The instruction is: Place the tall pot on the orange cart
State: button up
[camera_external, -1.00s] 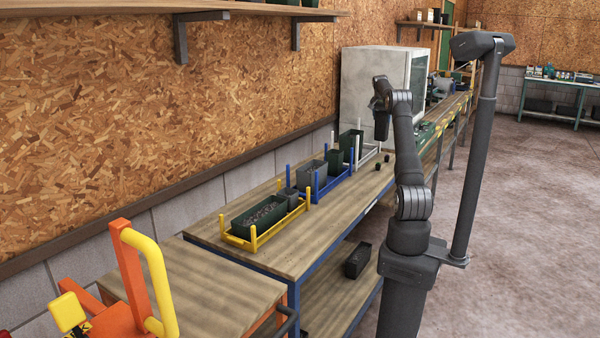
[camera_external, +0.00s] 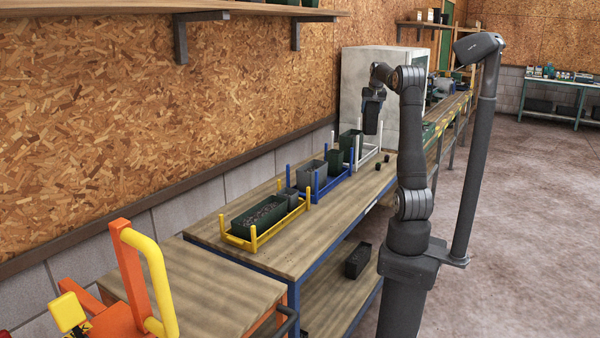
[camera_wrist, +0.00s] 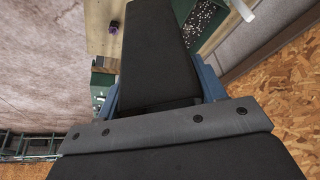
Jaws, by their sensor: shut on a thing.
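My gripper (camera_external: 372,95) hangs above the far part of the bench, beyond the row of carts. In the wrist view its blue fingers show on both sides of a long black tapered body, which I take to be the tall pot (camera_wrist: 155,50). The gripper is shut on it. In the external view the pot (camera_external: 371,120) is a dark shape pointing down, hard to tell from the gripper. An orange structure (camera_external: 130,275) with a yellow curved bar stands at the lower left, cut by the frame; I cannot tell whether it is the orange cart.
On the bench (camera_external: 310,240) stand a yellow cart (camera_external: 262,240) with a soil-filled green planter, a blue cart (camera_external: 330,187) with grey and green pots, and a white cart (camera_external: 370,155). Small dark blocks (camera_external: 378,166) lie nearby. A black container (camera_external: 357,260) is on the lower shelf.

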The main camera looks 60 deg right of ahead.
aim_at(366, 117)
jog(key=shift+n+t, duration=0.3)
jog(key=shift+n, duration=0.6)
jog(key=a, duration=0.3)
jog(key=a+r, duration=0.1)
jog(key=a, duration=0.1)
jog(key=shift+s, duration=0.25)
jog(key=w+a+f+n+y, duration=0.2)
jog(key=w+a+n, duration=0.3)
jog(key=w+a, duration=1.8)
jog(key=w+a+f+n+t+y, duration=0.1)
jog(key=w+a+n, duration=0.15)
jog(key=a, duration=1.15)
jog(key=w+a+f+n+y, duration=0.1)
jog(key=a+f+n, duration=0.15)
jog(key=a, duration=1.15)
jog(key=s+a+f+n+y, duration=0.15)
jog(key=s+a, duration=0.25)
jog(key=a, duration=1)
jog(key=s+a+n, duration=0.3)
jog(key=s+a, duration=0.1)
jog(key=a, duration=1)
jog(key=s+a+f+n+g+y, duration=0.1)
jog(key=s+a+f+n, duration=0.15)
jog(key=s+a, duration=1.15)
jog(key=s+a+f+n, duration=0.1)
jog(key=s+a+f, duration=0.2)
jog(key=a+f, duration=0.7)
jog(key=shift+s+a+f, duration=0.25)
jog(key=shift+a, duration=1.1)
jog(key=shift+f, duration=0.1)
